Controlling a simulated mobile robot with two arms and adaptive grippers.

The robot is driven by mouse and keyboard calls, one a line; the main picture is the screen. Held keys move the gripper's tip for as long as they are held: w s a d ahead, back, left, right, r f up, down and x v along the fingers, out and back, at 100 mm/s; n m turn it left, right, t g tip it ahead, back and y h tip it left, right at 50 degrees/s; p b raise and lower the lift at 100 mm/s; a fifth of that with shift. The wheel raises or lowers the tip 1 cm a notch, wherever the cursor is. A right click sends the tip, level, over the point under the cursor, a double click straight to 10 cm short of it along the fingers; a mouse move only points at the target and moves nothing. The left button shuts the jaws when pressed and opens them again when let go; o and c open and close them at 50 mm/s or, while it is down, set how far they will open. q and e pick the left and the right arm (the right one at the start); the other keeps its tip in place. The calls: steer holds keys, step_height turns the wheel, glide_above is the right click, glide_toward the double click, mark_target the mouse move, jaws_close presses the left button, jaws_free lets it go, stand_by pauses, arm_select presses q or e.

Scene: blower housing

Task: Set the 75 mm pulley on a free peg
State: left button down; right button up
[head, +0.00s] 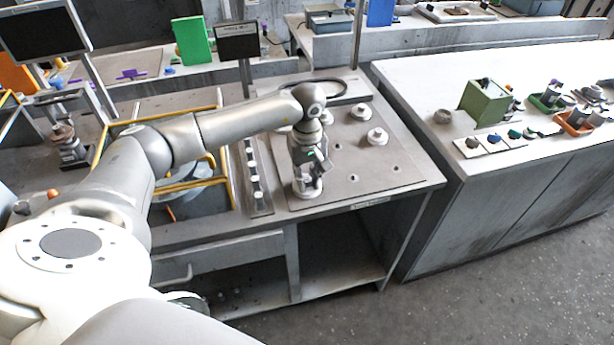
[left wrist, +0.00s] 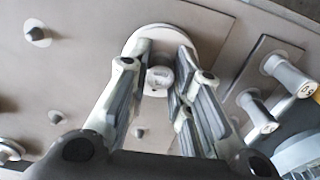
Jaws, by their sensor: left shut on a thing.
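My left gripper (head: 306,184) points down over the near left part of the grey peg board (head: 330,190). It is shut on a pale round pulley (head: 307,193). In the left wrist view the fingers (left wrist: 160,95) close around the hub of this pulley (left wrist: 146,40), and its wide rim shows beyond them. Its size marking cannot be read. I cannot tell whether it touches the board or a peg. My right gripper is not in view.
Two pale pulleys (head: 377,136) (head: 360,111) sit at the board's right and back. A dark belt loop (head: 325,87) lies behind. A strip with several upright plugs (head: 254,180) runs along the board's left. A white-topped bench (head: 430,85) stands right, across a gap.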

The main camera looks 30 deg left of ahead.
arm_select(q)
steer(key=c, duration=1.2)
jaws_free()
steer(key=shift+c, duration=0.2)
steer(key=shift+r, duration=0.1)
steer(key=shift+r+p, duration=1.95)
steer(key=shift+r, duration=1.75)
